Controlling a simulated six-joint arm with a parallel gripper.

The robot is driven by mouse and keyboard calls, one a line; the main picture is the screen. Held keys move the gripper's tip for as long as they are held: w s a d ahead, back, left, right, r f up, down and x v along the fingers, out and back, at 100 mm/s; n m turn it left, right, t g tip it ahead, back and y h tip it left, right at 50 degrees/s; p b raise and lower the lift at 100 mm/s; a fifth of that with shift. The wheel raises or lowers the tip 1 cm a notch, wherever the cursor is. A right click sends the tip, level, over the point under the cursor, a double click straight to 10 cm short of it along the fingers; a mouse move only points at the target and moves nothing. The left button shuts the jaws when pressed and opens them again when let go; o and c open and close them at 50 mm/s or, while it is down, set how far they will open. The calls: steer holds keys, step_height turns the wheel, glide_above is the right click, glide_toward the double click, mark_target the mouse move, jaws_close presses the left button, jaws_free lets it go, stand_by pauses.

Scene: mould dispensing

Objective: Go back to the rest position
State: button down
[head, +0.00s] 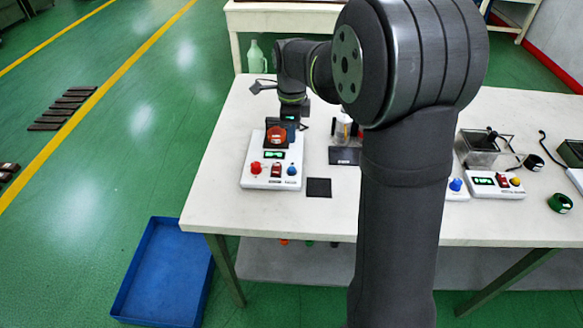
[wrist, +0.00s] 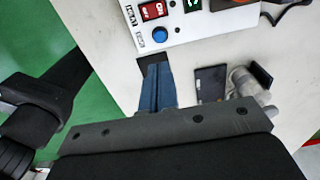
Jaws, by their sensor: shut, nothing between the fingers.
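My gripper (head: 291,117) is at the end of my bent arm, above the table's left part and close to the back of a white device. In the wrist view its two blue fingers (wrist: 156,88) lie together with nothing between them. The white device (head: 272,174) has a red knob, a red switch, a lit display and a blue knob, with an orange-red round part (head: 276,137) at its back. It also shows in the wrist view (wrist: 182,28). My arm hides the middle of the table in the head view.
A dark square (head: 318,188) lies beside the device on the white table (head: 225,150). A black-based unit (head: 345,156) and a clear container stand right of it. Further right are a metal tank (head: 484,155), another control box (head: 496,184) and green tape (head: 560,203). A blue bin (head: 153,302) sits on the floor.

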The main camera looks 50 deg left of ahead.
stand_by(0.4)
step_height(320, 180, down, 9)
steer(key=shift+f, duration=0.1)
stand_by(0.4)
